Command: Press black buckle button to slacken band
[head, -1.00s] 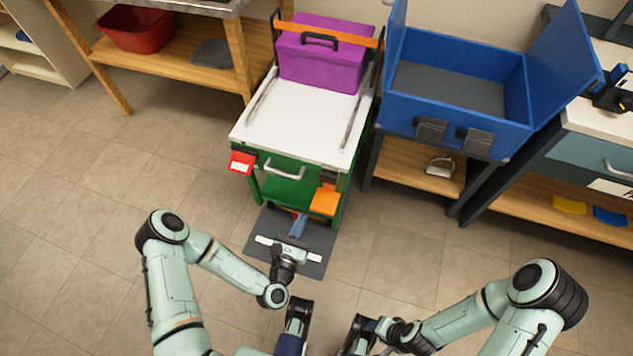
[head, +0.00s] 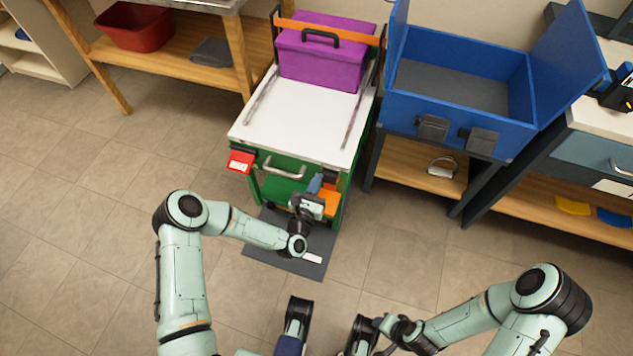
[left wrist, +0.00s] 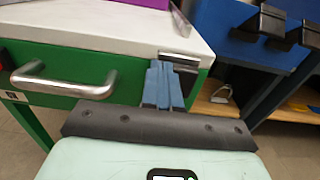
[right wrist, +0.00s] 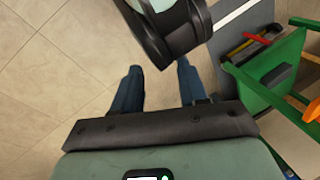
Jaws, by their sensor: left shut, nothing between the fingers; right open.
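The cart has a white top (head: 295,130) and green front (left wrist: 70,75), with a purple case (head: 322,62) on top. An orange strip (head: 290,24) crosses the case. Grey strips (head: 357,115) run along the top's sides. My left gripper (head: 316,184) is shut and empty at the cart's front right corner. In the left wrist view, its blue fingertips (left wrist: 163,66) are close to a grey metal fitting (left wrist: 178,57) with a dark part below. The fingers partly hide it; I cannot make out the button or any contact. My right gripper (right wrist: 158,66) is open and empty.
A blue open box (head: 455,105) stands on the bench to the right. A red tag (head: 240,162) sits at the cart's front left, and an orange block (head: 330,200) is low on the right. A dark mat (head: 290,262) lies on the floor. Floor to the left is clear.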

